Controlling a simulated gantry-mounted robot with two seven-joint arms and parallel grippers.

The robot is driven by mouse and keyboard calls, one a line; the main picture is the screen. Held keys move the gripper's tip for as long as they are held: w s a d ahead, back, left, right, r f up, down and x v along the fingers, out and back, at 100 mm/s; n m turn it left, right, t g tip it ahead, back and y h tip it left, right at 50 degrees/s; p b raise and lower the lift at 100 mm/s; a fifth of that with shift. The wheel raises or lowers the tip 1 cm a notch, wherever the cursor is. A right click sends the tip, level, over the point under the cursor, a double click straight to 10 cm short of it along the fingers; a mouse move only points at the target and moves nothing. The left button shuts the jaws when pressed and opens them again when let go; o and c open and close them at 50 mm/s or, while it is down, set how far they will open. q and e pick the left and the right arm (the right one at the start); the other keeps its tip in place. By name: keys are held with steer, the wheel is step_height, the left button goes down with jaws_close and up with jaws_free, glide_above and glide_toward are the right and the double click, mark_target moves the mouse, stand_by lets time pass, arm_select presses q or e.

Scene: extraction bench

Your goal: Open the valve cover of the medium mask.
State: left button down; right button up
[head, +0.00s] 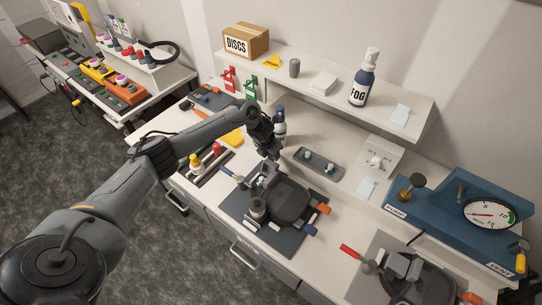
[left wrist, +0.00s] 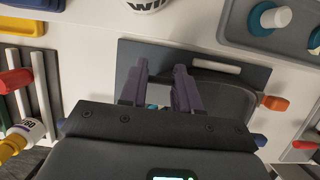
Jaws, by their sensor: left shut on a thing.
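A dark mask (head: 290,200) lies on a dark mat (head: 238,208) on the bench; part of the mask (left wrist: 225,95) also shows in the left wrist view. I cannot read a size mark on it. My left gripper (head: 271,156) is over the mask's upper-left end, pointing down. In the left wrist view its two fingers (left wrist: 163,90) are a little apart. It is shut on a small part at that end, apparently the valve cover, which the fingers mostly hide. A second dark mask (head: 405,275) lies at the lower right. My right gripper is not in view.
A tray with two knobs (head: 318,163) stands behind the mask, with a white bottle (head: 280,128) near my left wrist. A blue gauge tester (head: 455,215) stands at right. A shelf (head: 310,88) with a box and FOG bottle (head: 362,80) runs above.

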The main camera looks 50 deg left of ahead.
mark_target(267, 162)
arm_select(q)
steer(key=shift+w, duration=0.2)
steer(key=c, duration=1.1)
jaws_free()
steer(key=shift+w+r, duration=0.1)
steer(key=v, duration=1)
steer(key=shift+s+r, duration=0.2)
steer(key=shift+r, duration=0.15)
